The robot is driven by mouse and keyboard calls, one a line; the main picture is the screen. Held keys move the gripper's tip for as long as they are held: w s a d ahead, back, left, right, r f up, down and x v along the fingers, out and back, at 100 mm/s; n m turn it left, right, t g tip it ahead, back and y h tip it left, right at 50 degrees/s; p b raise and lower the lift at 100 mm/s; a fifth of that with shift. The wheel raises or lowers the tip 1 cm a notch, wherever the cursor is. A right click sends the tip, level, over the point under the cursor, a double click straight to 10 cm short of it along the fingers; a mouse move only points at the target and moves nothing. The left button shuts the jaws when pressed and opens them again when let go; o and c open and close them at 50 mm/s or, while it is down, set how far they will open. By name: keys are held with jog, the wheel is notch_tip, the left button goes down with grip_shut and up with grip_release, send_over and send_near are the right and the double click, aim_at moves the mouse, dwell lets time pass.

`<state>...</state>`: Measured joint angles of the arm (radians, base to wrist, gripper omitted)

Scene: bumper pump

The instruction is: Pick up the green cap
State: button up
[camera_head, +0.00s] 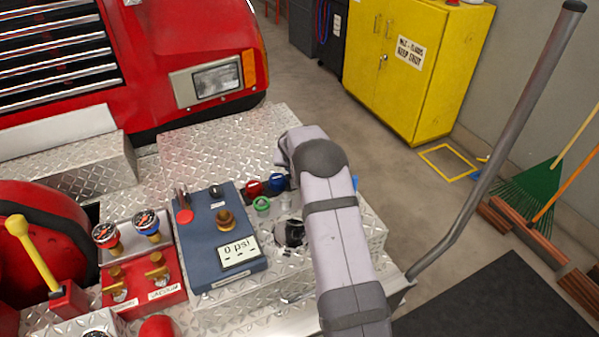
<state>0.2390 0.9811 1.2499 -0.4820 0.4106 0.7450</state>
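The green cap (262,204) sits on the diamond-plate bumper deck, just right of the blue-grey pump panel. It looks like a small ring-shaped cap with a raised handle. A red cap (253,189) and a blue cap (277,183) stand just behind it. My arm reaches up from the bottom right and bends over behind these caps. My gripper is hidden behind my own arm links, so its fingers and anything between them do not show.
A dark round fitting (291,233) lies between the green cap and my arm. The pump panel (217,238) with knobs and a "0 psi" display stands left. Red gauge-and-valve blocks (142,282) are farther left. A grey handrail (505,140) rises at right.

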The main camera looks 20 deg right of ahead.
notch_tip(320, 180, up, 10)
jog(key=b, duration=0.3)
jog(key=shift+f, duration=0.15)
dwell(0.7)
jog(key=shift+w+a, duration=0.1)
jog(key=shift+a, duration=0.1)
jog(key=a+r+n+y, duration=0.1)
jog(key=a+r, duration=0.3)
jog(key=a, duration=0.3)
jog(key=a+r+n+t+b, duration=0.1)
jog(key=a+r+n, duration=0.1)
jog(key=a+r, duration=0.4)
jog(key=a+r+n+y, duration=0.1)
jog(key=a+r, duration=0.2)
jog(key=a, duration=0.6)
jog(key=s+a+n, duration=0.1)
jog(key=s+a, duration=0.4)
jog(key=a, duration=0.1)
jog(key=s+f+n+y, duration=0.1)
jog(key=s+f, duration=0.5)
jog(key=f, duration=0.1)
jog(key=shift+s+d, duration=0.2)
jog(key=shift+s, duration=0.15)
